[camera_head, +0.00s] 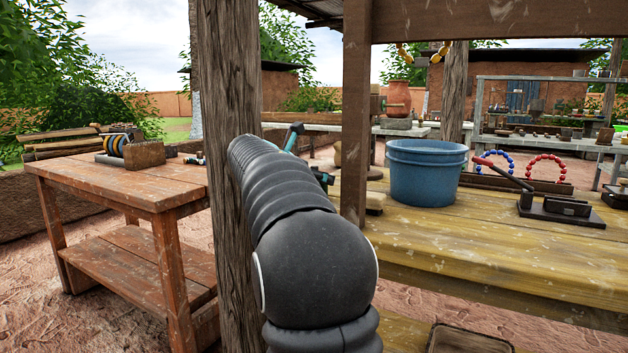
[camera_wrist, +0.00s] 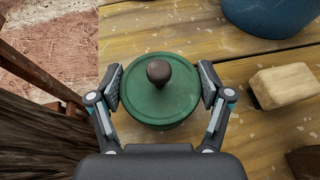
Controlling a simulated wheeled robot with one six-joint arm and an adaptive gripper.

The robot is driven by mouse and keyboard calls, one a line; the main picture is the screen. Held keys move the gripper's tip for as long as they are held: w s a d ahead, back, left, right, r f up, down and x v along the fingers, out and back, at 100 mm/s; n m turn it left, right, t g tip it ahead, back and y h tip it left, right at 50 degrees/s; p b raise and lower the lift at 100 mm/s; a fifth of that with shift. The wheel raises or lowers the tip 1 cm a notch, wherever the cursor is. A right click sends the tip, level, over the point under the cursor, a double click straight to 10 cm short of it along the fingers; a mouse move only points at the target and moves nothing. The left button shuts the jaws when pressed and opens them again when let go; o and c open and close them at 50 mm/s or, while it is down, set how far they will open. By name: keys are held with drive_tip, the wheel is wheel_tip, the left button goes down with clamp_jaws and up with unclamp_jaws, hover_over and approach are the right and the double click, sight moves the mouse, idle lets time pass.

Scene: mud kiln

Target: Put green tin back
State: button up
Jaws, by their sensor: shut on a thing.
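The green tin (camera_wrist: 160,103) is round, with a flat lid and a dark brown knob in its middle, seen from above in the wrist view. My gripper (camera_wrist: 160,84) has one finger on each side of the tin and is shut on it. The tin is over the yellowish wooden table; I cannot tell whether its base touches the boards. In the head view my dark arm and the posts hide the tin.
The blue bucket (camera_head: 427,172) stands on the yellowish table (camera_head: 480,235), with its edge also in the wrist view (camera_wrist: 270,14). A pale wooden block (camera_wrist: 285,86) lies right of the tin. A wooden post (camera_head: 232,100) rises beside my arm. A reddish table (camera_head: 120,180) stands left.

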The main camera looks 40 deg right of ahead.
drive_tip(key=o, duration=1.1)
drive_tip(key=shift+f, duration=0.1)
drive_tip(key=shift+r, duration=0.2)
drive_tip(key=p+v, duration=0.1)
drive_tip(key=v, duration=1.1)
